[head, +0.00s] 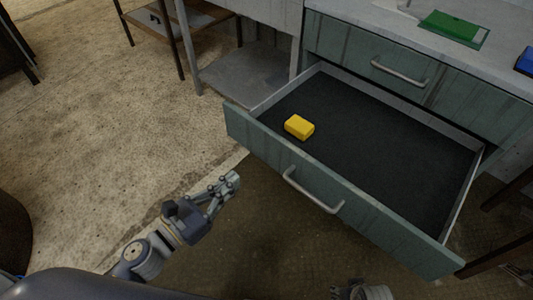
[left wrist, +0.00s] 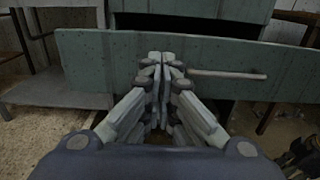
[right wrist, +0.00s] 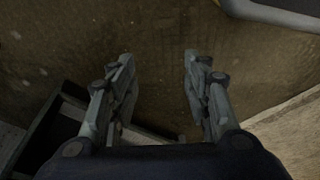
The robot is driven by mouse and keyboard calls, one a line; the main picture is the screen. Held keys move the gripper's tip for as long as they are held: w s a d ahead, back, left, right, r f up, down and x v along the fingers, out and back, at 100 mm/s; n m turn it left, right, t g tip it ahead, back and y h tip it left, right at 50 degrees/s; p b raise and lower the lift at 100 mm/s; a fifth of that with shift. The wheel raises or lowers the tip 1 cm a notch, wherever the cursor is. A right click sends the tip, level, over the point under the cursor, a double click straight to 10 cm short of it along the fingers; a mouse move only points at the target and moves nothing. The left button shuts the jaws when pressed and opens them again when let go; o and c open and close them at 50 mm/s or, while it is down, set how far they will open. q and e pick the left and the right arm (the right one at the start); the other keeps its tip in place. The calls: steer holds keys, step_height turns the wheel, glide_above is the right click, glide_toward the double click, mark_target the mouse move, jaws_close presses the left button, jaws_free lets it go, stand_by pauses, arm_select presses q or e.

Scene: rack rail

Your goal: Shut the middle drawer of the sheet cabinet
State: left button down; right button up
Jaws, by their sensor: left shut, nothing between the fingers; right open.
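The middle drawer (head: 400,160) of the sheet cabinet (head: 345,42) stands pulled far out, with a dark lining. Its green front panel (head: 258,140) carries a light bar handle (head: 311,192). The panel also fills the middle of the left wrist view (left wrist: 230,60). My left gripper (head: 229,183) is shut and empty, in front of the panel and left of the handle. In the left wrist view its fingertips (left wrist: 167,58) overlap the panel beside the handle's left end; I cannot tell if they touch. My right gripper (right wrist: 158,60) is open and empty above the floor.
A yellow box (head: 299,127) lies inside the drawer. A closed drawer with a handle (head: 399,72) is above it. A green item (head: 453,29) and a blue item (head: 525,61) sit on the cabinet top. A low shelf (head: 245,75) stands left.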

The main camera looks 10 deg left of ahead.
mark_target(276, 143)
arm_select(q)
steer(key=p+x, duration=0.2)
steer(key=x, duration=1.1)
steer(key=shift+w+d+p, duration=0.2)
steer(key=shift+w+p, duration=0.1)
steer(key=shift+p, duration=0.1)
arm_select(e)
steer(key=s+f, duration=0.4)
steer(key=f, duration=0.4)
steer(key=shift+s+d+g, duration=0.3)
steer(key=shift+s+d, duration=0.05)
steer(key=shift+s, duration=0.05)
steer(key=shift+f, duration=0.15)
